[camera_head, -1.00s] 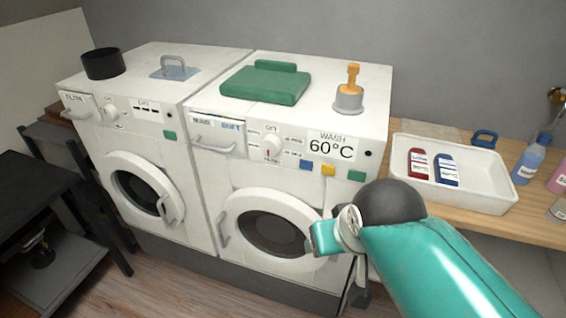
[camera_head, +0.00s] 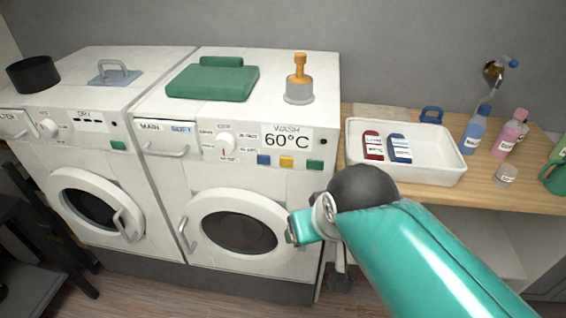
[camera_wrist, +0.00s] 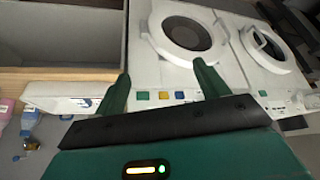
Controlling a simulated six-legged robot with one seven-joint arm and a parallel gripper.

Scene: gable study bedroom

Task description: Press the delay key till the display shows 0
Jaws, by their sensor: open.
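The right washing machine (camera_head: 200,215) has a panel display (camera_head: 287,140) reading "WASH 60°C". Below it sit a blue key (camera_head: 263,160), a yellow key (camera_head: 287,162) and a green key (camera_head: 315,165). I cannot read a delay label on any key. The wrist view shows the panel upside down, with the green key (camera_wrist: 142,96), yellow key (camera_wrist: 163,95) and blue key (camera_wrist: 180,95) between my fingers. My gripper (camera_wrist: 161,70) is open and empty, its two green fingers spread.
A second machine (camera_head: 75,150) stands at left. The wooden counter (camera_head: 490,200) at right bears a white tray (camera_head: 450,172) and several bottles.

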